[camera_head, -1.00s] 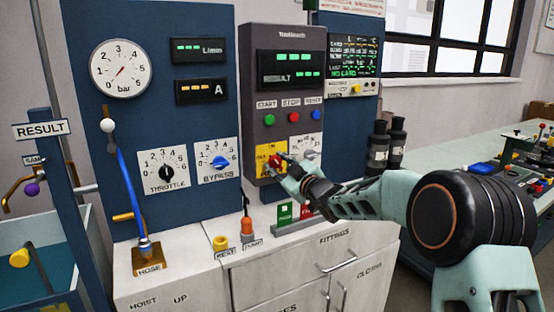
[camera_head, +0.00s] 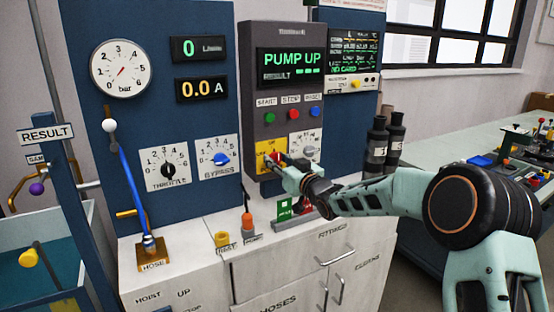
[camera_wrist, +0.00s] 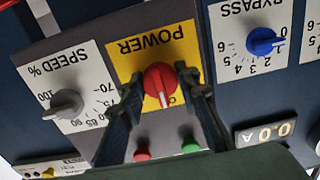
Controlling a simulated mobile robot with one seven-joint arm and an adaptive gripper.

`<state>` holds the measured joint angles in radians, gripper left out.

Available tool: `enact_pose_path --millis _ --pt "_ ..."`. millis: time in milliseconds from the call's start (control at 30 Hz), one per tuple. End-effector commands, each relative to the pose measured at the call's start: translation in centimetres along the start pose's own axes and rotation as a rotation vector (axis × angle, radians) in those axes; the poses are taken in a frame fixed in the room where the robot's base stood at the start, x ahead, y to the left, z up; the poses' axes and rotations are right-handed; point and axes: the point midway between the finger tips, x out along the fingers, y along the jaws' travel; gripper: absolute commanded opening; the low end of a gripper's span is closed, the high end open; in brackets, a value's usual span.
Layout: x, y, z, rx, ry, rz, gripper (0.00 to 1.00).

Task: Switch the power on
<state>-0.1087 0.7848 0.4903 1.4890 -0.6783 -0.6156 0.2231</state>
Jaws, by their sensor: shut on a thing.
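The red power knob (camera_wrist: 159,82) sits on a yellow plate marked POWER (camera_wrist: 128,62) in the wrist view, where the picture is upside down. My gripper (camera_wrist: 158,88) has a finger on each side of the knob and is shut on it. In the head view my gripper (camera_head: 283,166) reaches the yellow plate (camera_head: 264,158) from the right and covers part of the knob. The main display (camera_head: 292,64) is lit and reads PUMP UP, with RESULT and dashes below.
The grey speed knob (camera_wrist: 65,104) and blue bypass knob (camera_wrist: 263,41) flank the power plate in the wrist view. Green, red and blue buttons (camera_head: 291,115) sit above it in the head view. The cabinet top (camera_head: 198,230) below carries small labelled parts.

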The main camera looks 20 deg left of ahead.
Motion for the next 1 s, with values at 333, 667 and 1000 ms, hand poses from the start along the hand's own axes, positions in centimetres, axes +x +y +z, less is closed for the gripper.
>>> enact_pose_path --millis 333,667,1000 --pt "-0.01 -0.01 0.12 0.012 -0.002 0.000 0.05" --pt "-0.01 -0.01 0.08 0.010 -0.001 0.000 0.48" --pt "-0.50 0.04 -0.01 0.009 -0.001 0.000 0.48"
